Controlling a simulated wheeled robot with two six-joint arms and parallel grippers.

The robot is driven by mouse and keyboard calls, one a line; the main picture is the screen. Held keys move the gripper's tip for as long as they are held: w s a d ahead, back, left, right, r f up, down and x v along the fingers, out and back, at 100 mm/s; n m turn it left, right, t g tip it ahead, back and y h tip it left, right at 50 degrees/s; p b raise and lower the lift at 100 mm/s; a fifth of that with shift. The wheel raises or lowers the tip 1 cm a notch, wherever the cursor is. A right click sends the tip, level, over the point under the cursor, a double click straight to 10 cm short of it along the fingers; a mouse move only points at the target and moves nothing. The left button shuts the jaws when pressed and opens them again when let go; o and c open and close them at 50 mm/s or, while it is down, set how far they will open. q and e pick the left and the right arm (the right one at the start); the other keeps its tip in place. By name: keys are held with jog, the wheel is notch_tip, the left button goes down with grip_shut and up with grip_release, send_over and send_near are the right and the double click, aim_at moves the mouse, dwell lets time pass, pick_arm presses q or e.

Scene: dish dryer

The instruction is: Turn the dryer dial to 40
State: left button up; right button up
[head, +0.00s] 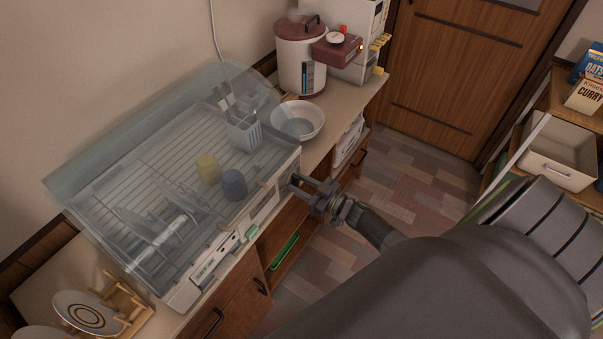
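The dish dryer (180,287) is a white unit with a clear cover on the counter at left. A wire rack with dishes shows through the cover. Its front control panel faces down and right. My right gripper (292,183) is at the right end of this front face, with its two dark fingers pointing at it. The fingers look slightly apart at the place where the dial seems to be. The dial and its markings are too small and covered to read, and I cannot tell whether the fingers grip it. My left gripper is out of view.
Plates (88,312) in a wooden stand are at lower left. The counter front has open shelves. A shelf with a white bin (556,165) is at right. Floor between is clear.

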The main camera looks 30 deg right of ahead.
dwell(0.3)
jog(key=b+v, duration=0.3)
jog(key=v, duration=1.4)
jog(key=shift+s, duration=0.2)
jog(key=shift+d+f, duration=0.1)
jog(key=shift+f, duration=0.05)
